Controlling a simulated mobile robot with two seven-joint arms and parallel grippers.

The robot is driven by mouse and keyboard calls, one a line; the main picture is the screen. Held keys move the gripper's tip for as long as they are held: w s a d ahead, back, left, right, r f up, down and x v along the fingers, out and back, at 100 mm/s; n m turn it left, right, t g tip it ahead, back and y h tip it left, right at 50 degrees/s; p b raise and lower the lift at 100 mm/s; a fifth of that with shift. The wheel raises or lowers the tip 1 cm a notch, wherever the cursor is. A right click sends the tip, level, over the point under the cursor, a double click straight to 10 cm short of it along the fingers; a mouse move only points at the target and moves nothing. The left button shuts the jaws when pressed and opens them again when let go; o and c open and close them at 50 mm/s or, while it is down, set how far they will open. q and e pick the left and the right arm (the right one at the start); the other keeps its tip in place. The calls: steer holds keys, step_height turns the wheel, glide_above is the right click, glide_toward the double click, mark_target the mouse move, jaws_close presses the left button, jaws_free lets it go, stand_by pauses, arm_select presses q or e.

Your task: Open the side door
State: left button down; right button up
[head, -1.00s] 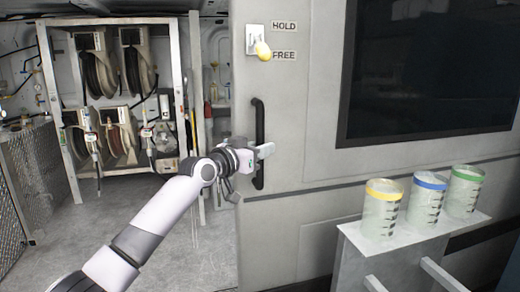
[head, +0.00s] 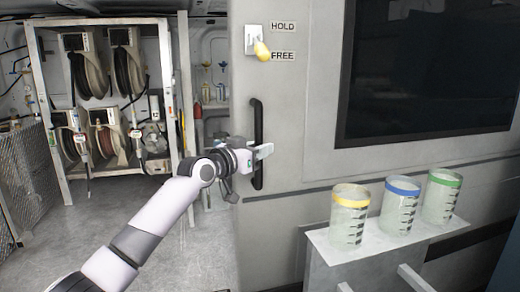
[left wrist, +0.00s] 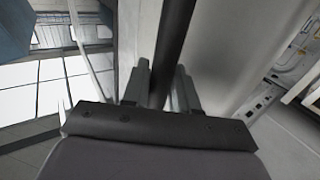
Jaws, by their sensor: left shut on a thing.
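The side door (head: 300,120) is a large grey panel with a dark window (head: 430,65). It stands partly open, with the opening to its left. Its black upright bar handle (head: 258,120) is near its left edge. My left gripper (head: 262,151) is shut on the lower part of this handle. In the left wrist view the dark handle (left wrist: 172,40) runs between the two fingers (left wrist: 161,88). The yellow-knobbed latch (head: 261,48) sits above the handle, its knob beside the FREE label (head: 283,56). My right gripper is not in view.
A rack (head: 110,25) of several hose reels stands inside the opening, with bare grey floor (head: 130,220) before it. A small shelf (head: 325,240) in front of the door, lower right, bears yellow-, blue- and green-rimmed containers (head: 349,222).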

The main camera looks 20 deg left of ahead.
arm_select(q)
steer(key=shift+d+r, duration=0.15)
steer(key=shift+d, duration=0.05)
steer(key=c, duration=1)
jaws_free()
steer(key=shift+b+v, duration=0.4)
steer(key=shift+v, duration=3.1)
